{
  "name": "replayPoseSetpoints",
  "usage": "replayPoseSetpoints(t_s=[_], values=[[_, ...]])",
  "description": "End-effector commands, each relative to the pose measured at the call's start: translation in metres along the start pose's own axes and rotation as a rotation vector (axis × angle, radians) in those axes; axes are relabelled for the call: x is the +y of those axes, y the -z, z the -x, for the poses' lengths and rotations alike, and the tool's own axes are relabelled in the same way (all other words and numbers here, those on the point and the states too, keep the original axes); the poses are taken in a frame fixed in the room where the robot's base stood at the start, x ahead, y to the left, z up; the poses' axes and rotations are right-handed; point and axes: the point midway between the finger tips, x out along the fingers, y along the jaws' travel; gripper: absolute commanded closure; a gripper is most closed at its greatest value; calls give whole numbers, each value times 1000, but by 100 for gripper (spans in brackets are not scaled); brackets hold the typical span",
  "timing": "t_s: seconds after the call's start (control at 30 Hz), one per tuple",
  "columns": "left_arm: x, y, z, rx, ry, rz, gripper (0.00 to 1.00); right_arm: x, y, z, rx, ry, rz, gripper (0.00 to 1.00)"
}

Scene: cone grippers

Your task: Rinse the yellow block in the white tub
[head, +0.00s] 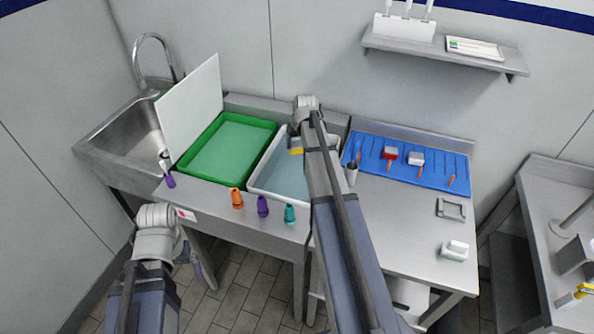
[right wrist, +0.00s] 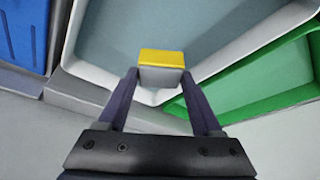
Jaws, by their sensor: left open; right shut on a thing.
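The yellow block (right wrist: 162,57), with a grey face towards the camera, is between the fingertips of my right gripper (right wrist: 162,74), which is shut on it. In the head view the block (head: 296,151) shows just left of my right arm, over the far part of the white tub (head: 254,187). The tub holds a blue-grey surface that looks like water; I cannot tell whether the block touches it. My right arm hides the tub's right part. My left gripper (head: 202,274) is open and empty, low in front of the table's left end.
A green tray (head: 185,170) stands left of the tub, with a white upright board (head: 190,112) and a sink (head: 130,135) beyond. Orange, purple and teal cones (head: 290,214) line the front edge.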

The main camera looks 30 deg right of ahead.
Motion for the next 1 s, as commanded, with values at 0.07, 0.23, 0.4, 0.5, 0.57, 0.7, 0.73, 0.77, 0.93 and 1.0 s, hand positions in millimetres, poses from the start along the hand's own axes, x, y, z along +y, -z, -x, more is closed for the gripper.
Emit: replayPoseSetpoints(t_s=[0.07, 0.23, 0.4, 0.5, 0.57, 0.7, 0.73, 0.77, 0.93, 1.0], values=[[0, 0, 0, 0, 0, 0, 0, 0, 0, 0, 0, 0, 0, 92], [0, 0, 0, 0, 0, 0, 0, 0, 0, 0, 0, 0, 0, 92], [0, 0, 5, 0, 0, 0, 0, 0, 2, 5, 0, 0, 0, 92], [-1, -1, 14, 0, 0, 0, 0, 0, 5, 13, 0, 0, 0, 92], [-2, -1, 20, 0, 0, 0, 0, 0, 8, 18, 0, 0, 0, 92], [-3, -2, 34, 0, 0, 0, 0, 0, 13, 31, 0, 0, 0, 92], [-4, -2, 36, 0, 0, 0, 0, 0, 14, 34, 0, 0, 0, 92], [-4, -2, 39, 0, 0, 0, 0, 0, 15, 36, 0, 0, 0, 92], [-4, -2, 41, 0, 0, 0, 0, 0, 16, 38, 0, 0, 0, 92], [-4, -2, 40, 0, 0, 0, 0, 0, 15, 37, 0, 0, 0, 92]])
